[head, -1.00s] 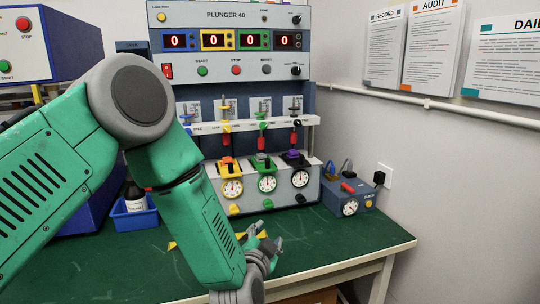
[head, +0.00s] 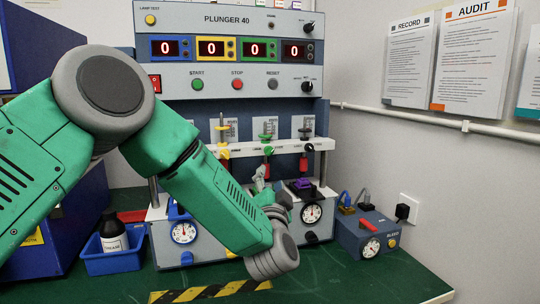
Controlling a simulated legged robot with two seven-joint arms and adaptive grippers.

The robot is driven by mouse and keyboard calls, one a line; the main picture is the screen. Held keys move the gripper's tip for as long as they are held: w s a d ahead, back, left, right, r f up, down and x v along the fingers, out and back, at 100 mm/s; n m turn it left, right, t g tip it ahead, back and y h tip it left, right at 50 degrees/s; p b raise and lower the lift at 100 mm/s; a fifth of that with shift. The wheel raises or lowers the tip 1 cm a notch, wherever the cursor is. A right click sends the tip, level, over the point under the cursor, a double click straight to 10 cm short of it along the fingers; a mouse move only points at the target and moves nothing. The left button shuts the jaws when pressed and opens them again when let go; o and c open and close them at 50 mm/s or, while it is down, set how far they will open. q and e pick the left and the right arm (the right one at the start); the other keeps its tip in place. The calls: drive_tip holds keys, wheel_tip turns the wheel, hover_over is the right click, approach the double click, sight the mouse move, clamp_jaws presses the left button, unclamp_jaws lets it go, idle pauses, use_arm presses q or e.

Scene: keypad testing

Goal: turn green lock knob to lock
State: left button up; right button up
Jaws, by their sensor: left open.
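The green lock knob (head: 268,150) is small and sits on the white rail, at the foot of the green-topped plunger (head: 265,137), in the head view. My left gripper (head: 261,177) is open, with its grey fingers pointing up just below the rail, beside the red part of the green plunger. I cannot tell whether it touches anything. My left wrist and forearm hide the green station's gauge and lower parts. My right gripper is out of view.
A yellow knob (head: 225,154) and a black knob (head: 309,147) flank it on the rail. A blue tray (head: 115,262) with a bottle stands left; a grey-blue box (head: 366,235) stands right. Yellow-black tape (head: 210,292) marks the green bench.

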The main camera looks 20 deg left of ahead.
sight(270, 154)
use_arm(q)
drive_tip(key=x, duration=1.2)
drive_tip(key=shift+w+f+b, duration=0.1)
drive_tip(key=shift+b, duration=0.3)
drive_tip(key=shift+d, duration=0.1)
clamp_jaws()
